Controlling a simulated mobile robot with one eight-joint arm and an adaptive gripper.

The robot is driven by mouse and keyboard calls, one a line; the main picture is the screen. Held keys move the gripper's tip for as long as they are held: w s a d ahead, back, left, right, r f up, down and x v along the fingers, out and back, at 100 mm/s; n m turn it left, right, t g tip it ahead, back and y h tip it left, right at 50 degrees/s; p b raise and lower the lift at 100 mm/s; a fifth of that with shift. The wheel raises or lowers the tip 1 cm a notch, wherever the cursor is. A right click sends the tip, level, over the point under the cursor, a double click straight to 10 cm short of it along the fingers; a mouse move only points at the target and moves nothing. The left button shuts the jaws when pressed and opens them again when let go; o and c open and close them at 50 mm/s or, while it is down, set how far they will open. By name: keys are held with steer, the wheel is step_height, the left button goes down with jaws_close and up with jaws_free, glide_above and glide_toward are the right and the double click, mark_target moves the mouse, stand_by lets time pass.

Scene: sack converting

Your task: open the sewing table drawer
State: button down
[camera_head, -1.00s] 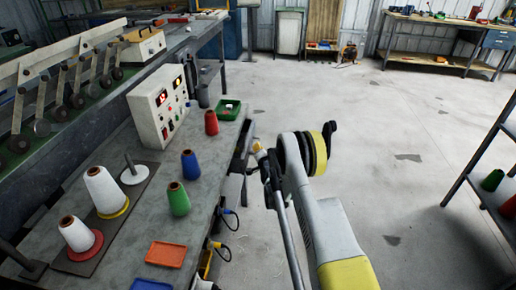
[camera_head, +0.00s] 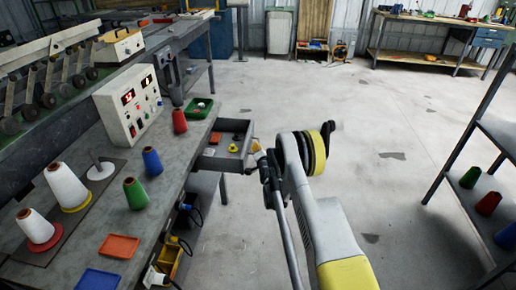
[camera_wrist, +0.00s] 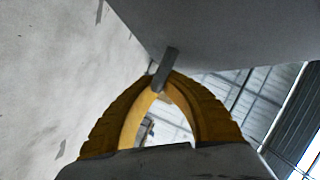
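The sewing table (camera_head: 150,190) is on the left, with its grey drawer (camera_head: 228,138) pulled out from the right side. Small yellow and orange items lie inside the drawer. My gripper (camera_head: 257,148) is at the drawer's outer front, partly hidden by my arm. In the wrist view, its two yellow fingers (camera_wrist: 165,85) close together at the tips around a grey handle bar (camera_wrist: 168,62). The drawer's plain grey face (camera_wrist: 215,30) fills the top of that view.
The tabletop holds a control box (camera_head: 130,106), a green tray (camera_head: 199,108), an orange tray (camera_head: 119,246) and several thread cones. A shelf rack (camera_head: 490,200) stands on the right. The concrete floor (camera_head: 360,170) between is clear.

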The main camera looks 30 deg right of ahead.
steer(key=c, duration=1.5)
jaws_free()
steer(key=shift+f, duration=0.1)
steer(key=shift+s, duration=0.1)
steer(key=v, duration=0.7)
steer(key=shift+s, duration=0.15)
